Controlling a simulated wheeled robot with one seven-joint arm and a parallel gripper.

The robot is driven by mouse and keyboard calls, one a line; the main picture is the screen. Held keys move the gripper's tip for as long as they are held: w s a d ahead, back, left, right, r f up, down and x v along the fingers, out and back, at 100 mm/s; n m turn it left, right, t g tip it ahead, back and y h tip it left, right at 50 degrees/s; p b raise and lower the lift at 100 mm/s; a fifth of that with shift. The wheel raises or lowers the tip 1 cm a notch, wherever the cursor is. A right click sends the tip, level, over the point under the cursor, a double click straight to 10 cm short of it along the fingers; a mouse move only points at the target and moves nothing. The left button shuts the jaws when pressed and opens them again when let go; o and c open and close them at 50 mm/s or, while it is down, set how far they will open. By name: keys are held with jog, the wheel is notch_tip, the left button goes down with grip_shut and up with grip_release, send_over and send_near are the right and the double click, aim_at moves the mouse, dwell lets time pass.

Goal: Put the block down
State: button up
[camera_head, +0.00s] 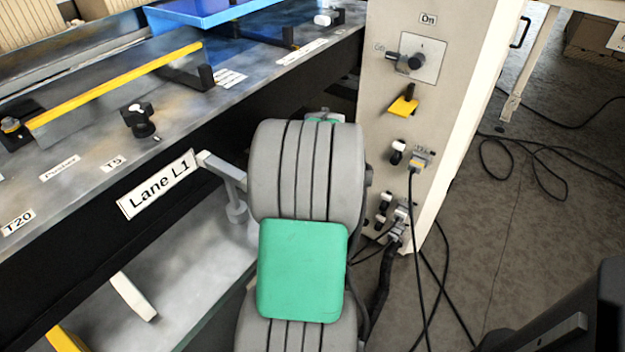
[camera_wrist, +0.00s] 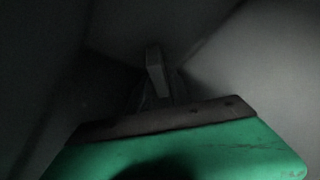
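In the wrist view my green wrist housing with a dark front edge crosses the bottom. Beyond it a small pale upright piece (camera_wrist: 154,72) stands in the middle, in a very dark space between grey surfaces. I cannot tell whether it is the block, a gripper finger or part of the place. No block can be made out for sure in either view, and the finger opening cannot be read.
The bench marked Lane L1 (camera_head: 158,184) lies left of my arm, with a lower pale surface (camera_head: 185,285) under it. A control panel (camera_head: 385,110) with a yellow switch (camera_head: 403,105) stands close on the right.

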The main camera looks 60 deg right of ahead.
jog(key=shift+r, duration=0.1)
jog(key=p+v, duration=0.2)
jog(key=v, duration=1.1)
